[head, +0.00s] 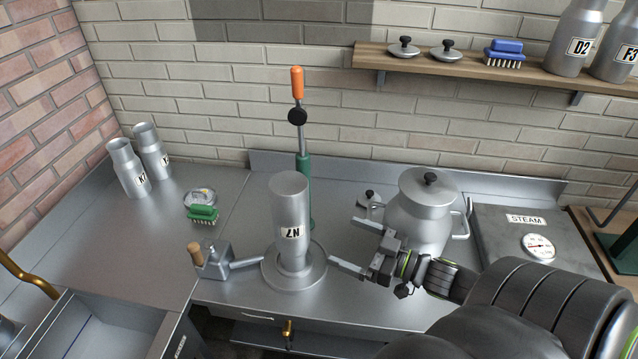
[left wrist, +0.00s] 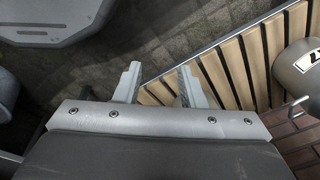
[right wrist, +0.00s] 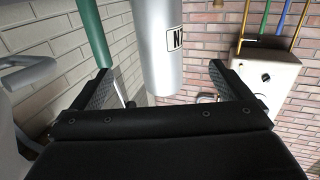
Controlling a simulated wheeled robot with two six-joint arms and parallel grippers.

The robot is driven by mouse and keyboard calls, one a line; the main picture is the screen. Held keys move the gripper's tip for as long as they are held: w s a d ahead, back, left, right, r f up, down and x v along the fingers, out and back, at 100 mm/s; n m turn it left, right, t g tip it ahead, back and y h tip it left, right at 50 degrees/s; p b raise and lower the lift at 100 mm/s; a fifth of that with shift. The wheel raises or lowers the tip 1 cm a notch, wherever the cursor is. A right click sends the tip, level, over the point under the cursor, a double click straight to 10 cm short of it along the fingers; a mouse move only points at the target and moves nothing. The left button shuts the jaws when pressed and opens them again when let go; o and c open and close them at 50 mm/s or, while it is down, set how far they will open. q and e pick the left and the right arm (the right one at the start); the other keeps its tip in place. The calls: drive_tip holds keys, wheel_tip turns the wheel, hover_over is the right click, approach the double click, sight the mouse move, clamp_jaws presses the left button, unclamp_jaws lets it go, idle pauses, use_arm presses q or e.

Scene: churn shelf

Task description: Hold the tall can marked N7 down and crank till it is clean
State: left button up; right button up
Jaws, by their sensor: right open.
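The tall metal can marked N7 (head: 290,210) stands on a round metal base (head: 268,284) on the bench. Its label reads upside down in the head view. A small grey crank box with a wooden knob (head: 194,252) joins the base by a bar at its left. My right gripper (head: 347,244) is open and empty, just right of the can, fingers pointing at it. In the right wrist view the can (right wrist: 160,50) shows beyond and between the fingertips, apart from them. My left gripper (left wrist: 158,70) is open and empty, above the floor and away from the bench.
A green post (head: 304,180) with an orange-handled lever (head: 297,84) stands behind the can. A lidded pot (head: 425,215) is close behind my right gripper. A green brush (head: 202,214) and two cans (head: 128,168) stand left. A wooden slatted surface (left wrist: 245,60) is near my left gripper.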

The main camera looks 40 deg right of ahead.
sight(287, 215)
use_arm(q)
drive_tip(key=s, duration=0.5)
use_arm(e)
drive_tip(key=x, duration=0.5)
drive_tip(key=shift+w+r+p, duration=0.1)
drive_tip(key=shift+r+p, duration=0.2)
drive_tip(key=shift+p, duration=0.05)
drive_tip(key=shift+w+a, duration=0.1)
drive_tip(key=shift+w, duration=0.25)
drive_tip(key=p+x, duration=0.4)
drive_tip(key=x, duration=0.5)
drive_tip(key=shift+w+a+f, duration=0.1)
drive_tip(key=shift+w+f, duration=0.05)
drive_tip(key=shift+w, duration=0.1)
use_arm(q)
drive_tip(key=r, duration=0.1)
drive_tip(key=w+r, duration=0.1)
drive_tip(key=r, duration=0.3)
drive_tip(key=shift+w+d, duration=0.25)
drive_tip(key=shift+w, duration=0.1)
use_arm(e)
drive_tip(key=shift+w+a+f, duration=0.1)
drive_tip(key=shift+w+a, duration=0.05)
drive_tip(key=shift+w, duration=0.2)
